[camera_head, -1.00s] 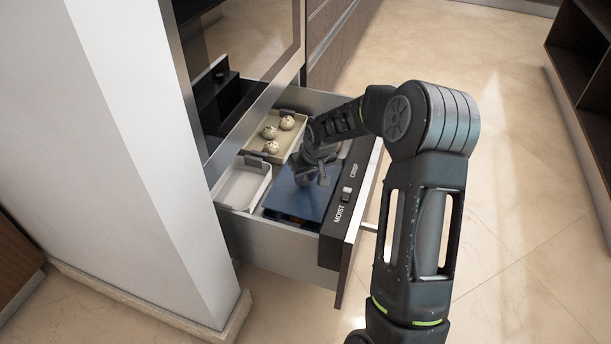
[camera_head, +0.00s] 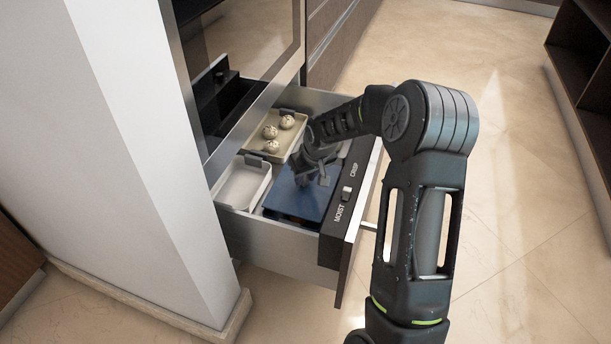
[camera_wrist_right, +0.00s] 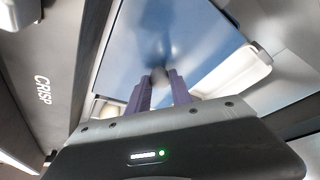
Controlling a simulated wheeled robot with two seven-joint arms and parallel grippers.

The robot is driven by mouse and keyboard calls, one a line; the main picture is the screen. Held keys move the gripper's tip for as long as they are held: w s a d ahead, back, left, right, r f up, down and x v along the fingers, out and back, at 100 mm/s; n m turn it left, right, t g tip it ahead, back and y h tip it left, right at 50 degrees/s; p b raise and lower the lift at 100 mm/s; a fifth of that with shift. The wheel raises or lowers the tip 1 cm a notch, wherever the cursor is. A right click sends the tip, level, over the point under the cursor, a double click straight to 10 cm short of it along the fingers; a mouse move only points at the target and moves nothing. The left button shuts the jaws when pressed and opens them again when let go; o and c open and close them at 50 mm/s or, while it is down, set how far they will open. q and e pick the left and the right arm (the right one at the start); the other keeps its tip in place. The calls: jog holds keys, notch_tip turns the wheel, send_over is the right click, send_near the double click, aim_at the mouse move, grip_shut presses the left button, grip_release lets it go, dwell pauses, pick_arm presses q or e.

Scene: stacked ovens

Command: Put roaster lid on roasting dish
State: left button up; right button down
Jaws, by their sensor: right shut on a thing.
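The blue roaster lid (camera_head: 290,202) is a flat panel at the front right inside the open drawer, next to the switch marked MOIST and CRISP. My right gripper (camera_head: 303,179) is over it. In the right wrist view, its two purple fingers (camera_wrist_right: 160,84) are shut on the round knob (camera_wrist_right: 158,76) of the lid (camera_wrist_right: 140,38). A pale dish corner with a handle (camera_wrist_right: 250,70) shows beside the lid there. Whether the lid rests on a dish or hangs just above one is hidden. My left gripper is not in view.
The drawer (camera_head: 275,243) stands open below the oven. A beige tray (camera_head: 293,147) holding speckled round items (camera_head: 271,132) lies at the back, and an empty pale tray (camera_head: 243,184) lies at the left. A white pillar (camera_head: 140,150) stands at the left.

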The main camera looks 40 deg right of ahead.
aim_at(310, 194)
jog(key=shift+f+b, duration=0.65)
jog(key=shift+f, duration=0.35)
jog(key=c, duration=1.1)
grip_release()
jog(key=shift+s+r, duration=0.1)
jog(key=shift+r, duration=0.25)
jog(key=p+v, duration=0.3)
jog(key=v, duration=0.3)
jog(key=shift+r, duration=0.2)
jog(key=shift+s+a+r, duration=0.1)
jog(key=shift+s+r, duration=0.15)
jog(key=shift+r, duration=0.05)
